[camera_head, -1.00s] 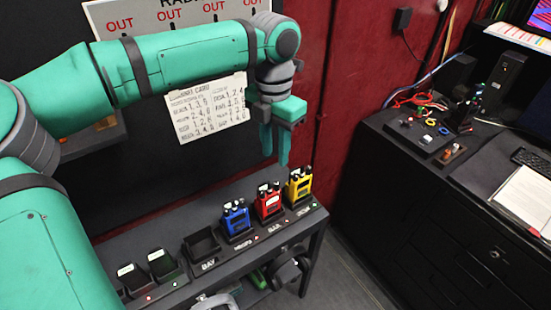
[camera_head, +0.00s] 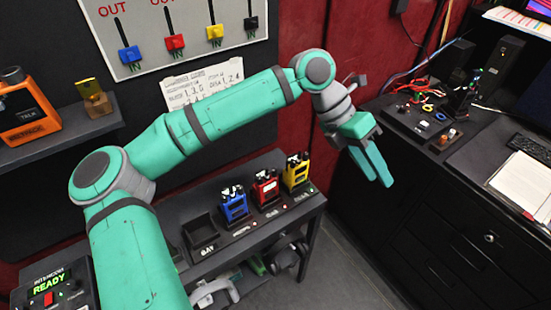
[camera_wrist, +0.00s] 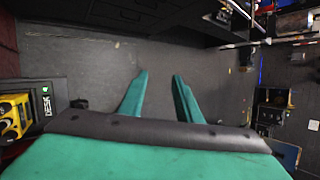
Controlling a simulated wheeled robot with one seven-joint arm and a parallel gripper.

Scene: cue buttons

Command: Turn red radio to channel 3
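The red radio (camera_head: 265,190) stands upright in a dock on the dark bench, between the blue radio (camera_head: 233,206) and the yellow radio (camera_head: 297,171). Its knobs are on top; their settings are too small to read. My gripper (camera_head: 380,179) is to the right of the radios, above the floor gap between bench and cabinet, and points down. In the wrist view its two fingers (camera_wrist: 158,82) stand apart with nothing between them. The yellow radio also shows at the left of the wrist view (camera_wrist: 12,117); the red radio is not visible there.
An empty dock (camera_head: 201,232) sits left of the blue radio. A black cabinet (camera_head: 440,225) stands to the right, with a panel of wires and knobs on top. An orange device (camera_head: 28,112) rests on a shelf at left. A tag board (camera_head: 190,40) hangs above.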

